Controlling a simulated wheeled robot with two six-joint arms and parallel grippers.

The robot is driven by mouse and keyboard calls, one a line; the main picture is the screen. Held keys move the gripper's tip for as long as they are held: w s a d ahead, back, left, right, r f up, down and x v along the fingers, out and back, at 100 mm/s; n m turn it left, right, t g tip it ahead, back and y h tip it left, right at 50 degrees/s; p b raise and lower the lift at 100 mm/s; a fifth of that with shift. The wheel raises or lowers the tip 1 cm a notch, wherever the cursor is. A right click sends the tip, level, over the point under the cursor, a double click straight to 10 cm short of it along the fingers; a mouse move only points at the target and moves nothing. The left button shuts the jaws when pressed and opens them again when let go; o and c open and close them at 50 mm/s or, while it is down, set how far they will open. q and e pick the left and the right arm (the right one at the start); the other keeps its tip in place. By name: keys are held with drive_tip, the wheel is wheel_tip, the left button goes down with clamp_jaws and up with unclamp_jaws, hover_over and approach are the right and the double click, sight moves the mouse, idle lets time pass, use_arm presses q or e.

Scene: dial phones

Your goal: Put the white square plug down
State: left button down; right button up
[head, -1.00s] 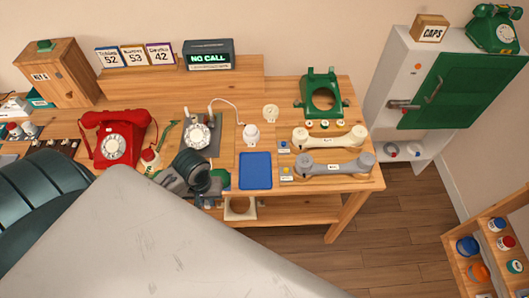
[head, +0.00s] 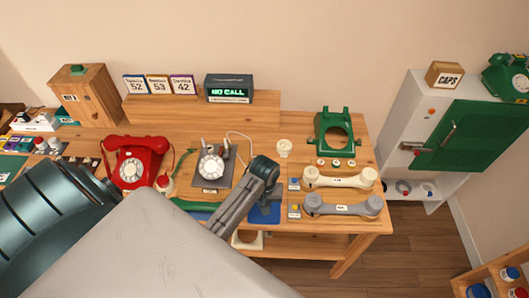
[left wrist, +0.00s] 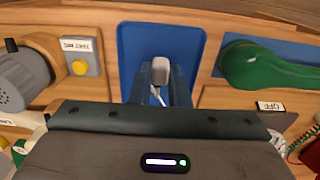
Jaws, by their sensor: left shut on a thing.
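In the left wrist view my left gripper (left wrist: 160,76) is shut on the white square plug (left wrist: 161,70), a small pale block with a thin white cord below it. Behind the plug lies the blue tray (left wrist: 132,48); whether the plug touches it I cannot tell. In the head view my left arm covers much of the blue tray (head: 265,214) and hides the plug and fingertips. A white cord runs from the grey dial unit (head: 211,167) towards my arm. My right gripper is not in view.
A grey handset (head: 343,206) and a cream handset (head: 340,178) lie right of the tray. A green handset (left wrist: 262,66) lies on its other side. A red phone (head: 133,163) and a green phone shell (head: 335,131) stand on the table.

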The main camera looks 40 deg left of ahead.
use_arm(q)
drive_tip(key=shift+f+p, duration=0.3)
wheel_tip(320, 180, down, 2)
drive_tip(key=shift+f+p, duration=0.1)
drive_tip(key=shift+p, duration=0.4)
drive_tip(key=shift+f, duration=0.35)
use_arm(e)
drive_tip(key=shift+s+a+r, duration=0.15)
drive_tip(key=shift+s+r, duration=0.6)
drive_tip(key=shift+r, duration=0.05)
use_arm(q)
drive_tip(key=shift+f, duration=0.1)
drive_tip(key=c, duration=1.4)
unclamp_jaws()
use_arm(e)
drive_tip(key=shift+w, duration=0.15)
